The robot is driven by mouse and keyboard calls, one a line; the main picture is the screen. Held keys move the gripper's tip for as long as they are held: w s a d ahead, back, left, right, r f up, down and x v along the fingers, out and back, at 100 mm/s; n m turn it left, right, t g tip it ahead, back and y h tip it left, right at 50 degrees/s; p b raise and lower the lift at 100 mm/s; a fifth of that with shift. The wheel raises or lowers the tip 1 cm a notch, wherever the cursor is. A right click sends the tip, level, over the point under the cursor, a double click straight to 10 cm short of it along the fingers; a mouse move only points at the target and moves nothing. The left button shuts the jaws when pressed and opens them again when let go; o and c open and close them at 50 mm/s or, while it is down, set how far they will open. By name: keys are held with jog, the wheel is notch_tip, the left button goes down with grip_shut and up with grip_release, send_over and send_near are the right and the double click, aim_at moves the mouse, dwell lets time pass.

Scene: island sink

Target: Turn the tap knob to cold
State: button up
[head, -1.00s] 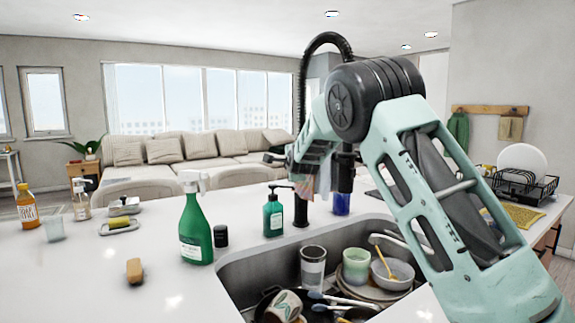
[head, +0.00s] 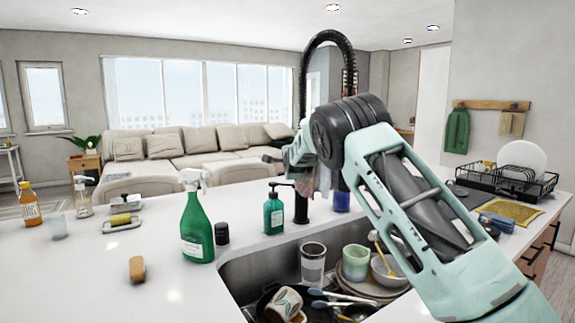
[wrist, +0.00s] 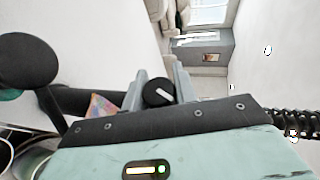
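The tap is black, with a tall spring hose (head: 301,90) arching over the sink and a dark post (head: 301,207) behind it. A round black knob with a white mark (wrist: 158,93) shows in the wrist view, and the mark is slanted. My gripper (wrist: 160,80) is at the tap with its two grey fingers apart, one on each side of the knob. I cannot tell whether either finger touches it. In the head view my gripper (head: 277,154) is beside the tap, and the arm hides the knob and part of the tap.
The sink (head: 235,270) holds cups, bowls and a pan. A green spray bottle (head: 197,225), a teal soap bottle (head: 274,212) and a black jar (head: 221,234) stand left of the tap. A dish rack (head: 510,182) is at right. The left counter has free room.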

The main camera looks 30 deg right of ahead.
jog(key=shift+r+g+p, duration=0.15)
jog(key=shift+g+p, duration=0.15)
jog(key=shift+p, duration=1.3)
jog(key=g+p, duration=0.1)
jog(key=p, duration=0.4)
jog(key=shift+a+r+n+g, duration=0.1)
jog(key=shift+n+g, duration=0.3)
jog(key=g+p, duration=0.1)
jog(key=p, duration=0.1)
jog(key=g+p, duration=0.1)
jog(key=p, duration=0.2)
jog(key=shift+s+f+y, duration=0.1)
jog(key=shift+f+y, duration=0.2)
jog(key=shift+y, duration=0.1)
jog(key=shift+s+f+n+g+p, duration=0.1)
jog(key=shift+f+n+g+p, duration=0.2)
jog(key=shift+g+p, duration=0.55)
jog(key=shift+t+p, duration=0.25)
jog(key=shift+p, duration=0.1)
jog(key=shift+f, duration=0.1)
jog(key=o, duration=1)
jog(key=shift+c, duration=0.2)
